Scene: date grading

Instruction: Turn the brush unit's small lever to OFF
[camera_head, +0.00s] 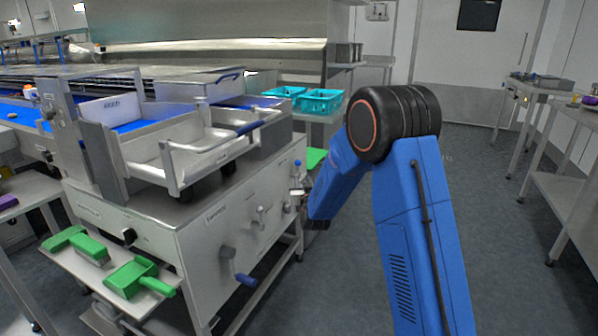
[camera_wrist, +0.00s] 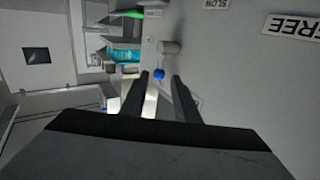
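The brush unit (camera_head: 200,235) is a pale metal cabinet at left in the head view, with levers and small labels on its front face. A lever with a grey cylindrical hub (camera_wrist: 170,46) and a blue knob (camera_wrist: 159,73) shows in the wrist view; I cannot confirm that it is the small lever. My gripper (camera_wrist: 160,77) is open, with two dark fingers apart. The blue knob appears between or just beyond the fingertips; contact cannot be told. In the head view my blue arm reaches to the cabinet's far end and mostly hides the gripper. No OFF mark is readable.
A larger crank with a blue handle (camera_head: 245,280) sticks out nearer. Teal crates (camera_head: 320,101) stand behind.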

